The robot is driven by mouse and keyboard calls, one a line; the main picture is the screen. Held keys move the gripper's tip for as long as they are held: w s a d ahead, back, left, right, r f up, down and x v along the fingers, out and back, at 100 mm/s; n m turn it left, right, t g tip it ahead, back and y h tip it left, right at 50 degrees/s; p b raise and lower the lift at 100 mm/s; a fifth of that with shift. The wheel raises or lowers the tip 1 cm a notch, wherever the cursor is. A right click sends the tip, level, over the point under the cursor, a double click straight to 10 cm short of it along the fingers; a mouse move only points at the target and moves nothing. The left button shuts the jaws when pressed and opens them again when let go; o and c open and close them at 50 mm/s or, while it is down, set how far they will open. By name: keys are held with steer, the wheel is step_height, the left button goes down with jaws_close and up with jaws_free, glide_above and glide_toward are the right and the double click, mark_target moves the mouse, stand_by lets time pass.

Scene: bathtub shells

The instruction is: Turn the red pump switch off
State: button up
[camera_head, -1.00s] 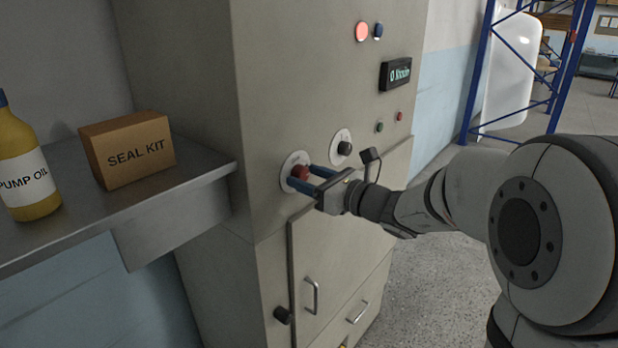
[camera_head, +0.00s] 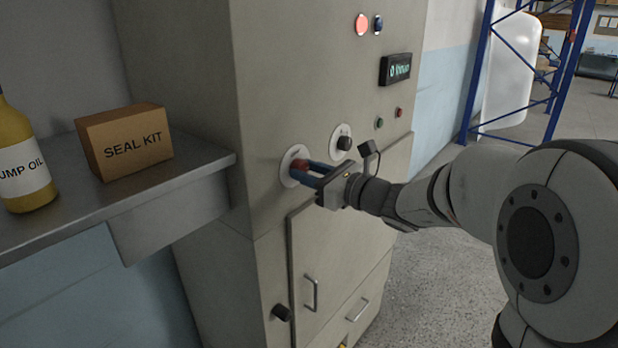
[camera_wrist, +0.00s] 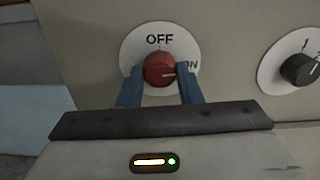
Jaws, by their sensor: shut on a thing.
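The red pump switch (camera_wrist: 160,69) is a round knob on a white disc (camera_wrist: 132,50) marked OFF at the top and ON at the right. Its white pointer line points right, toward ON. In the head view the red knob (camera_head: 301,166) sits on the front of the grey cabinet, partly hidden by my fingers. My gripper (camera_head: 308,173) reaches it from the right. In the wrist view the blue fingers of my gripper (camera_wrist: 160,82) are shut on the knob, one on each side.
A black numbered knob (camera_wrist: 299,69) is just to the right. A lit red lamp (camera_head: 361,25) and a display (camera_head: 396,69) are above. A shelf (camera_head: 185,177) at left holds a seal kit box (camera_head: 125,142) and a pump oil bottle (camera_head: 22,165).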

steer(key=n+b, duration=1.6)
steer(key=b, duration=1)
steer(key=shift+f+n, duration=0.1)
steer(key=shift+n, duration=0.3)
steer(key=o, duration=1)
steer(key=v, duration=0.7)
steer(key=shift+s+d, duration=0.25)
steer(key=shift+d, duration=0.1)
